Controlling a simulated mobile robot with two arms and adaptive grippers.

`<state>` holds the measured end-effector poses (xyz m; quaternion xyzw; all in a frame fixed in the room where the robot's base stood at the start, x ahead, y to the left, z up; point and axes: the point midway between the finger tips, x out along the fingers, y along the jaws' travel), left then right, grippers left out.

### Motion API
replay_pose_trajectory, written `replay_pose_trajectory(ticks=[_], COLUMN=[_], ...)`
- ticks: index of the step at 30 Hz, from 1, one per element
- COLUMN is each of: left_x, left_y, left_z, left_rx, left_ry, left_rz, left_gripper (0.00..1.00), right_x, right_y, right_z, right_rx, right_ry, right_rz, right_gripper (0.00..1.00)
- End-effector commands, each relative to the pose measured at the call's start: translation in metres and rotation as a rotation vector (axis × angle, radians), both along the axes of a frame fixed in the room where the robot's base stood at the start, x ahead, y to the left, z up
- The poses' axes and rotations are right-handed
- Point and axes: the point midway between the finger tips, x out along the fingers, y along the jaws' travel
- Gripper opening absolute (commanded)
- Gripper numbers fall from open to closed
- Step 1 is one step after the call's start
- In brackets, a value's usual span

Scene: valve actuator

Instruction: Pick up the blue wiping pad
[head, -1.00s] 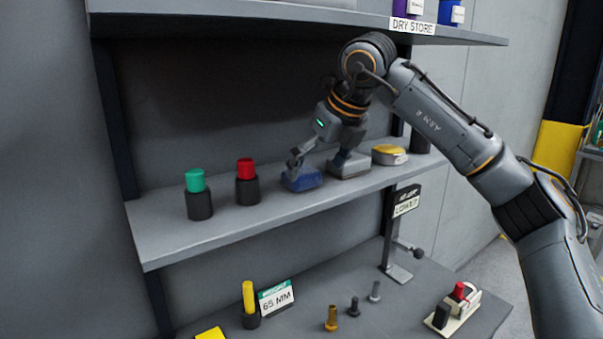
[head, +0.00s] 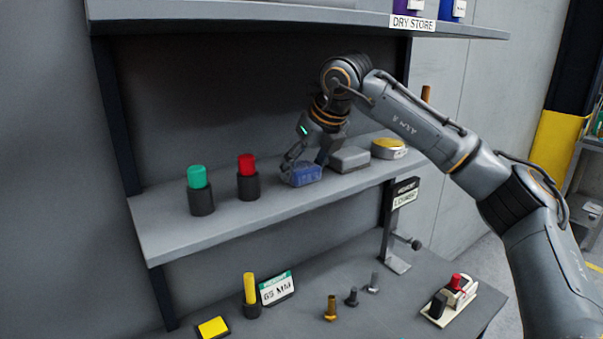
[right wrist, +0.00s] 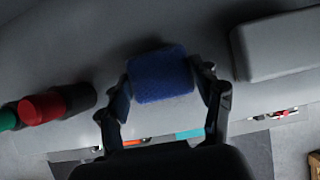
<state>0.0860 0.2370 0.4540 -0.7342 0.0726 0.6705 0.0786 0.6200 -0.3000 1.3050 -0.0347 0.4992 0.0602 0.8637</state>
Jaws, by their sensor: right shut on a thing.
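The blue wiping pad (head: 303,175) is a small blue block on the middle shelf, between the red-capped cylinder and a grey block. My right gripper (head: 304,164) reaches down over it from above. In the right wrist view the pad (right wrist: 160,75) sits between the two fingers of the right gripper (right wrist: 160,92), which are shut on its sides. I cannot tell whether the pad is lifted off the shelf. My left gripper is not in view.
On the middle shelf (head: 165,237) stand a green-capped cylinder (head: 200,190), a red-capped cylinder (head: 248,180), a grey block (head: 349,159) and a yellow-topped tin (head: 389,148). The upper shelf (head: 300,12) overhangs.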

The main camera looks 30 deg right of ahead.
Motion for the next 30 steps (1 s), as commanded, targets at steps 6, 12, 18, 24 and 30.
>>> replay_pose_trajectory(ticks=[6,12,18,24,30], left_x=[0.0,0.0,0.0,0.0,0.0], left_y=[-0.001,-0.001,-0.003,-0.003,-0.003], left_z=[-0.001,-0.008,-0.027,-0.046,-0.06], left_rx=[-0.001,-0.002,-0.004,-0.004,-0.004], left_ry=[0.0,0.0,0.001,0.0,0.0], left_rz=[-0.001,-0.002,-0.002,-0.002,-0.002], left_gripper=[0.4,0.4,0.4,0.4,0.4], right_x=[0.0,0.001,-0.033,-0.085,-0.131], right_y=[0.0,0.001,-0.006,-0.013,-0.019], right_z=[0.0,0.01,0.01,0.01,0.011], right_rx=[-0.001,0.0,-0.002,-0.001,-0.001], right_ry=[0.002,-0.001,-0.002,-0.003,-0.001], right_rz=[0.0,0.0,0.0,0.0,0.0], right_gripper=[0.34,0.34,0.34,0.34,0.34])
